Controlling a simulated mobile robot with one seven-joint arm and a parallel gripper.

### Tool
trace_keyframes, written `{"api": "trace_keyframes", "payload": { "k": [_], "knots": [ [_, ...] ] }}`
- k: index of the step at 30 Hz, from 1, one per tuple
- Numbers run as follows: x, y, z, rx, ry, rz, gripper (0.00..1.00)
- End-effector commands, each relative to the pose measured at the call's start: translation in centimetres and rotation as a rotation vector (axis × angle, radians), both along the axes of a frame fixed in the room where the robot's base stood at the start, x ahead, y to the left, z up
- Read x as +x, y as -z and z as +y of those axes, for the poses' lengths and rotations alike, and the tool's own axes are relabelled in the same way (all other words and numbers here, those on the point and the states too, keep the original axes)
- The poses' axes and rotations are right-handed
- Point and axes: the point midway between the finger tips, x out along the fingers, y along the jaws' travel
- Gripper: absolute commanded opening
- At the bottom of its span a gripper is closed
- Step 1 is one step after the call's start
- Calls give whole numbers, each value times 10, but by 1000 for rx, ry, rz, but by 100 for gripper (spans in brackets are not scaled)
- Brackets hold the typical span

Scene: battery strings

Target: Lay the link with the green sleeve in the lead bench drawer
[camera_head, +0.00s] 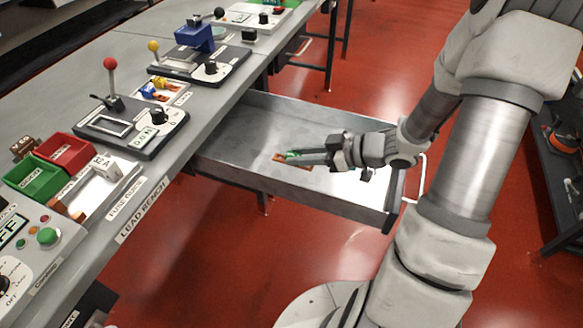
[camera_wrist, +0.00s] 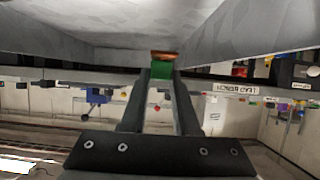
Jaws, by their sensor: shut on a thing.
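The link with the green sleeve (camera_head: 292,155) has copper-coloured ends. My gripper (camera_head: 294,156) is shut on its green sleeve, and the link is over the inside of the pulled-out lead bench drawer (camera_head: 229,145). In the wrist view the green sleeve (camera_wrist: 161,70) sits between my two fingertips, with a copper end (camera_wrist: 163,55) showing beyond them. The grey drawer walls fill the upper part of that view. I cannot tell whether the link touches the drawer floor. The drawer is otherwise bare where it shows; my gripper hides part of its floor.
The lead bench (camera_head: 150,207) runs along the left, with a red bin (camera_head: 66,152), a green bin (camera_head: 36,178) and a red-knobbed lever unit (camera_head: 130,125) on top. The drawer's white handle (camera_head: 421,178) is at its right end. A dark cart (camera_head: 566,200) stands at far right.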

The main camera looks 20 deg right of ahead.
Motion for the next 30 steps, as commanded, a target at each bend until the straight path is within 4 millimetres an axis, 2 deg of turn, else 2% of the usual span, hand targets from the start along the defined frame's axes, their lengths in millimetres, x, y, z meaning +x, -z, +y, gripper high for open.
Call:
{"api": "trace_keyframes", "payload": {
  "k": [1, 6, 11, 18, 29, 30],
  "knots": [
    [9, 10, 5, 1, -3, 0, 0],
    [27, 19, 12, 0, -1, 0, 0],
    [29, 28, 13, 1, 2, 1, 0],
    [29, 60, 13, 2, 1, 1, 0],
    [29, 62, 13, 0, 1, 0, 0],
    [29, 63, 13, 0, 1, 0, 31]
  ]
}}
